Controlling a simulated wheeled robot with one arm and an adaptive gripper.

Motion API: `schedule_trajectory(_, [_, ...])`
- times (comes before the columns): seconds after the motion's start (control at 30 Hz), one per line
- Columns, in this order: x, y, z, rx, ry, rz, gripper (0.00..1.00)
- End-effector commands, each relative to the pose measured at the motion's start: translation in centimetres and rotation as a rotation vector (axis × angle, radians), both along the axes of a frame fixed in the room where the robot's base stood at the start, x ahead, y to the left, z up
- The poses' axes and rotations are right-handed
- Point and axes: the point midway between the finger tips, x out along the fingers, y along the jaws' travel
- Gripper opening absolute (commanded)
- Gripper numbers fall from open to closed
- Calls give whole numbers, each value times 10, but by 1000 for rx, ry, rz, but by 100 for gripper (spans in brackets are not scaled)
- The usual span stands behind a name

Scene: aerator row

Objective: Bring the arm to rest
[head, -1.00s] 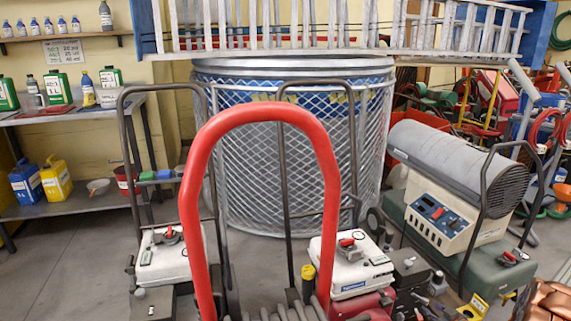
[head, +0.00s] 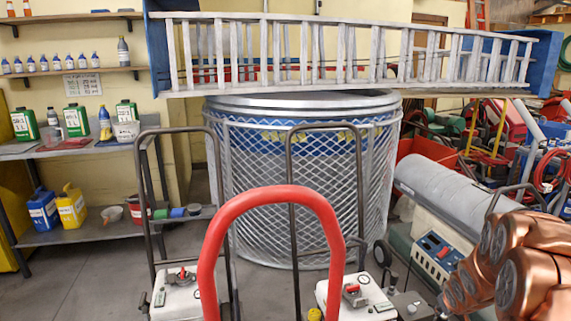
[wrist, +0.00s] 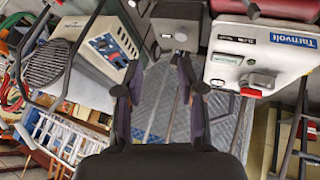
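In the head view, copper-coloured links of my arm (head: 515,262) stand at the lower right, in front of the grey-topped heater (head: 445,195). The gripper itself is outside the head view. In the wrist view, a white machine labelled Tarnvolt (wrist: 262,55) is to the right of the fingers. The heater with its round grille (wrist: 48,62) is to the left.
A red hoop handle (head: 270,200) and dark handle frames (head: 143,190) rise close in front. A mesh-sided drum (head: 290,190) stands behind them, below a horizontal ladder (head: 340,55). Shelves (head: 85,230) with bottles are at the left. Bare floor (head: 90,285) shows at lower left.

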Motion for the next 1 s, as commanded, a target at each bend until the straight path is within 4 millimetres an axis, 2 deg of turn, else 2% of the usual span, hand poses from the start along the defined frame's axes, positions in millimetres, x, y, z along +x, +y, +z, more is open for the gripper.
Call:
schedule_trajectory(0.03, [-7, 10, 25, -1, 17, -11, 39])
schedule_trajectory(0.3, [-63, 60, 98, 22, 139, -89, 39])
schedule_trajectory(0.67, [-160, 138, 180, 99, 313, -161, 39])
schedule_trajectory(1.0, [-272, 215, 245, 200, 498, -178, 39])
